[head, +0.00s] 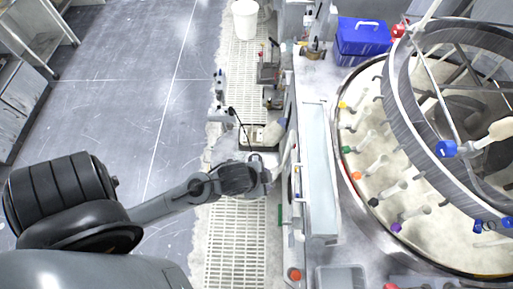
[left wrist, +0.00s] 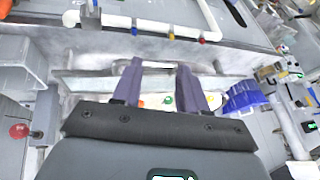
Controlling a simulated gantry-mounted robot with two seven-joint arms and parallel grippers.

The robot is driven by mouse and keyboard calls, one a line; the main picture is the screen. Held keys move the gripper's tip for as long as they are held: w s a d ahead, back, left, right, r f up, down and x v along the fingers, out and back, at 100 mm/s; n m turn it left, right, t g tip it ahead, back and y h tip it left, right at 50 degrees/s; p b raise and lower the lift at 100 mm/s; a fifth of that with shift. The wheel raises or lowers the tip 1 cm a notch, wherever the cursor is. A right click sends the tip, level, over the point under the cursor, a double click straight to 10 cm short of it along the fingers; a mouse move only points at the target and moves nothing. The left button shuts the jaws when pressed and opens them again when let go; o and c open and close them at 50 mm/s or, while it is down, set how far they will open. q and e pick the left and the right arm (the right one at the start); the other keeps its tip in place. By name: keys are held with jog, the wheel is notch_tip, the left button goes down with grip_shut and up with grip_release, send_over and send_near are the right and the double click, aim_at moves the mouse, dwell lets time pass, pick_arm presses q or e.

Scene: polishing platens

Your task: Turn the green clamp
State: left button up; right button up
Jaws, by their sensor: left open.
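The green clamp (head: 346,152) sits at the left rim of the round platen, between a yellow-ended clamp (head: 342,105) and an orange-ended one (head: 356,176). My left gripper (head: 285,160) is left of it, beside the bench edge, with the long pale tray between them. In the left wrist view my left gripper (left wrist: 160,68) has its two purple fingers spread with nothing held. A small green end (left wrist: 168,101) shows beyond and between the fingers, apart from them, with an orange end (left wrist: 140,103) beside it. My right gripper is not in view.
The long pale tray (head: 320,165) lies between my gripper and the platen (head: 405,165). A raised metal ring (head: 402,90) overhangs the platen's right side. A blue box (head: 362,40) stands at the back. Grated floor (head: 235,250) runs beside the bench.

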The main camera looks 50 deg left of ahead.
pick_arm(q)
jog(key=shift+s+a+n, duration=0.25)
jog(key=shift+s+n, duration=0.25)
jog(key=shift+s, duration=0.2)
jog(key=s+n, duration=0.1)
jog(key=s+n+g, duration=0.1)
jog(key=s, duration=0.1)
jog(key=s+n+g, duration=0.1)
jog(key=s, duration=0.1)
jog(key=shift+s+a+n, duration=0.1)
jog(key=shift+a+n, duration=0.25)
jog(key=shift+n, duration=0.05)
